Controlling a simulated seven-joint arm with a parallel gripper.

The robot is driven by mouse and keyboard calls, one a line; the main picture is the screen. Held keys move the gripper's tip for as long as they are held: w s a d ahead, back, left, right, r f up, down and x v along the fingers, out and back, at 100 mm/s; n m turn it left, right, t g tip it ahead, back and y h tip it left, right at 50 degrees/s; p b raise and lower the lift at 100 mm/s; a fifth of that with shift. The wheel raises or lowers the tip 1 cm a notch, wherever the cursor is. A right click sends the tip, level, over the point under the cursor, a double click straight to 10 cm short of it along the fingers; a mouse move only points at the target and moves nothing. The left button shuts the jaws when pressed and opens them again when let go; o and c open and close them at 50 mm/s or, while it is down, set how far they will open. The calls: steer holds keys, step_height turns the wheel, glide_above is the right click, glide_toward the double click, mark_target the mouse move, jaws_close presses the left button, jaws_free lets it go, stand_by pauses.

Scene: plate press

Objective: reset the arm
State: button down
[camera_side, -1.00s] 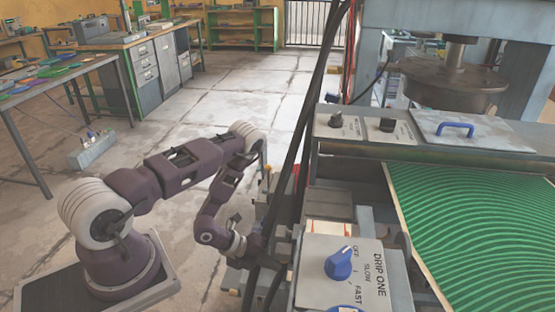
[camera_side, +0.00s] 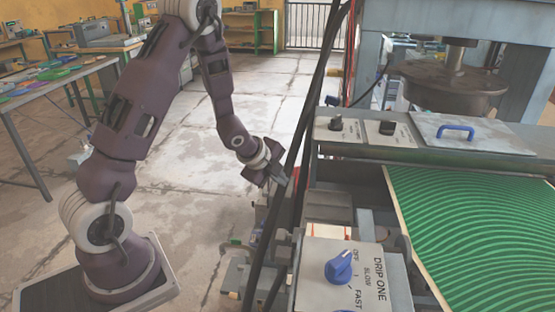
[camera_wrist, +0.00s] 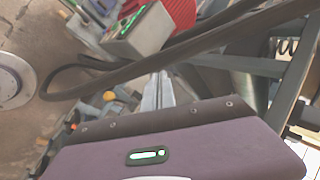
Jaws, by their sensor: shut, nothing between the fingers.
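My gripper (camera_side: 281,178) is raised beside the left side of the press machine, close to the black hanging cables. Its fingers (camera_wrist: 158,92) show in the wrist view as a narrow grey pair pressed together, with nothing between them. My arm stands bent upward on its base, with the elbow at the top of the side view. In the wrist view a thick black cable (camera_wrist: 190,48) loops past just beyond the fingertips; I cannot tell whether it touches them.
The press machine has a control panel with a blue knob (camera_side: 338,267), a lid with a blue handle (camera_side: 456,131) and a green ridged plate (camera_side: 470,215). A table (camera_side: 58,73) with coloured discs stands at the left. The floor (camera_side: 180,150) behind my arm is clear.

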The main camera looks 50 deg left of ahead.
steer(key=s+d+r+n, duration=0.3)
steer(key=s+r+n, duration=0.1)
steer(key=r, duration=0.4)
steer(key=s+d+r+n, duration=0.2)
steer(key=s+r+n, duration=0.15)
steer(key=r, duration=0.35)
steer(key=s+d+r+n, duration=0.3)
steer(key=s+d+n, duration=0.1)
steer(key=s, duration=0.5)
steer(key=s+d+r+n+g+h, duration=0.1)
steer(key=s+d+r+n, duration=0.2)
steer(key=s, duration=0.7)
steer(key=d+n, duration=0.1)
steer(key=d, duration=0.1)
steer(key=shift+d, duration=0.35)
steer(key=shift+r, duration=0.1)
